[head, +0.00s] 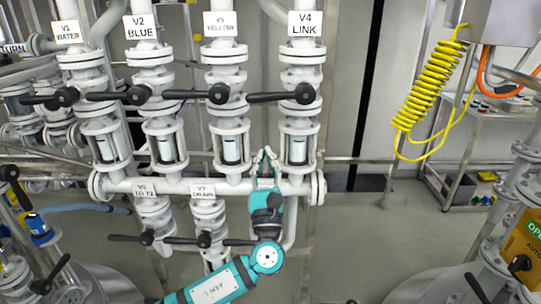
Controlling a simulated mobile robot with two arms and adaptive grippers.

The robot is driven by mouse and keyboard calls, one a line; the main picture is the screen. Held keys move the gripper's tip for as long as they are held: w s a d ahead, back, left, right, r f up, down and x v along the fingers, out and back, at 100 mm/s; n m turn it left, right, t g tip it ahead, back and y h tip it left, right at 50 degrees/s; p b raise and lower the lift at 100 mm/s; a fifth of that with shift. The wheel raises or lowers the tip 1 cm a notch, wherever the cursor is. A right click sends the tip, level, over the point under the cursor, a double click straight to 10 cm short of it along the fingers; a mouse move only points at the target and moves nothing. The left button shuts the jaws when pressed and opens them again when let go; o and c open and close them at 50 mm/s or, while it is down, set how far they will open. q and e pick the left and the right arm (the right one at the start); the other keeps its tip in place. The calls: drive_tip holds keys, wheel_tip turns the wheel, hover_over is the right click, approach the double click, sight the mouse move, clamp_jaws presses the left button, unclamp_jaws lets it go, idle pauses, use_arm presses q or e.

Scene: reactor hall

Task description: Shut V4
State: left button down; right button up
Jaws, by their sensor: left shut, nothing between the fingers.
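The V4 valve (301,77) stands at the right end of the upper row of white valves, under the label "V4 LINK" (305,24). Its black lever (275,97) lies level, across the upright pipe, pointing left from its round hub. A sight glass (297,148) sits below it. My left gripper (265,152) comes up from below with its fingers pointing up. It is shut and empty, below the V4 lever and left of the sight glass, apart from the lever in the picture. My right gripper is out of view.
The V3 lever (192,94) and V2 lever (112,96) also lie level, close left of V4. A horizontal manifold pipe (205,187) runs behind my left gripper. V7's lever (180,240) is lower left. Open floor (385,225) lies right of the valves.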

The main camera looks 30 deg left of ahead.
sight(280, 95)
use_arm(q)
drive_tip(key=s+r+p+x, duration=0.1)
drive_tip(key=p+x, duration=0.4)
drive_tip(key=x, duration=0.5)
drive_tip(key=shift+s+d+r, duration=0.15)
drive_tip(key=shift+s+r, duration=0.05)
drive_tip(key=shift+r, duration=0.3)
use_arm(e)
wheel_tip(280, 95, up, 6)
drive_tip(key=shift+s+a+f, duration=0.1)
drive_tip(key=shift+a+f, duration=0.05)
use_arm(q)
drive_tip(key=shift+w, duration=0.1)
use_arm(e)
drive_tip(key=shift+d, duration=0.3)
use_arm(q)
drive_tip(key=shift+w+a+r+m+t+h+p, duration=0.1)
drive_tip(key=shift+a+r+m+t+h+p, duration=0.1)
drive_tip(key=shift+r+m+h+p, duration=0.25)
drive_tip(key=shift+a+r+m+t+h+p, duration=0.2)
drive_tip(key=shift+r+m+h+p, duration=0.05)
drive_tip(key=shift+r+m+p, duration=0.35)
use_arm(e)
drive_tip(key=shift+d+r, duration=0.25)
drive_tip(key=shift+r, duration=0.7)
use_arm(q)
drive_tip(key=shift+f, duration=0.1)
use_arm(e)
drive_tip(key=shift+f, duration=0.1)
